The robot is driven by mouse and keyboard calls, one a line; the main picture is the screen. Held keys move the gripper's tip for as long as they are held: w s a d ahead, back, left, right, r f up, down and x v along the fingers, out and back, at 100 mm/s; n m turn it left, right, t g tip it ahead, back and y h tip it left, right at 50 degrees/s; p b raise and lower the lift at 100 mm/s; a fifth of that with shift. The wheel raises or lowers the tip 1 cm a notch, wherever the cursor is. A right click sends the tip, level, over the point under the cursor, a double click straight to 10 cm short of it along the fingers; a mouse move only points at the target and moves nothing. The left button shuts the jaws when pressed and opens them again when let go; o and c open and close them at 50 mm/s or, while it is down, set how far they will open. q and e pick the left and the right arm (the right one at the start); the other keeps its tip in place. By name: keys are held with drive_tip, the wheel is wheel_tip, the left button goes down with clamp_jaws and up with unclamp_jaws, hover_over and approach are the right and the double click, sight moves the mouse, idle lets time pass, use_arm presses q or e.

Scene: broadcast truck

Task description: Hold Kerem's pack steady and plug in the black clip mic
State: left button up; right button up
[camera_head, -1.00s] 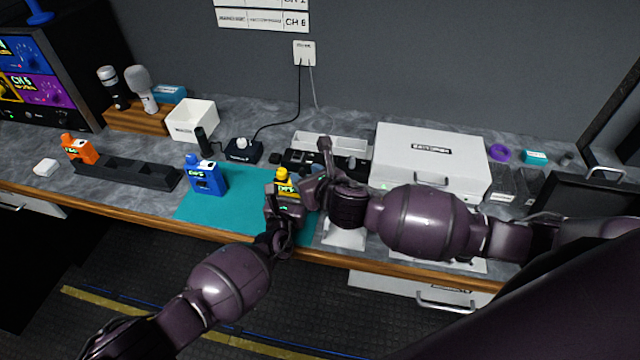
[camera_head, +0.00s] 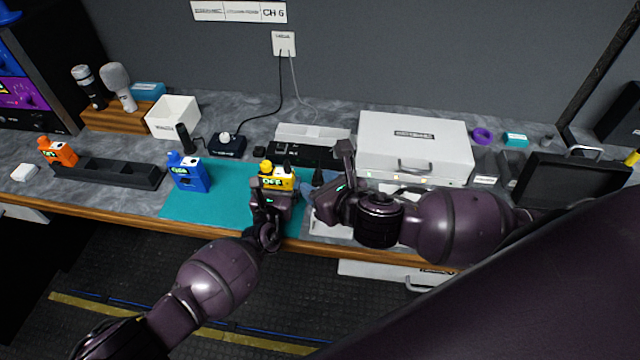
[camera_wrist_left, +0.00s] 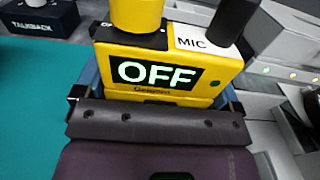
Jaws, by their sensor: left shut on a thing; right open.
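Kerem's pack looks to be the yellow pack (camera_head: 277,181), upright at the right part of the teal mat (camera_head: 225,207). My left gripper (camera_head: 273,192) is shut on it. In the left wrist view the yellow pack (camera_wrist_left: 158,72) reads OFF, with a yellow knob on top. A black plug (camera_wrist_left: 236,18), apparently the black clip mic's, stands on top beside the MIC label. It also shows in the head view (camera_head: 288,167); how deep it sits I cannot tell. My right gripper (camera_head: 328,178) is open, just right of the pack and apart from it.
A blue pack (camera_head: 189,178) stands on the mat's left. An orange pack (camera_head: 60,153) stands by the black rack (camera_head: 105,174). Behind are a talkback box (camera_head: 228,145) and a grey tray (camera_head: 312,133). A white case (camera_head: 415,145) stands behind my right arm.

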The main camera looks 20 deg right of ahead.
use_arm(q)
drive_tip(key=o, duration=0.8)
drive_tip(key=shift+c, duration=0.2)
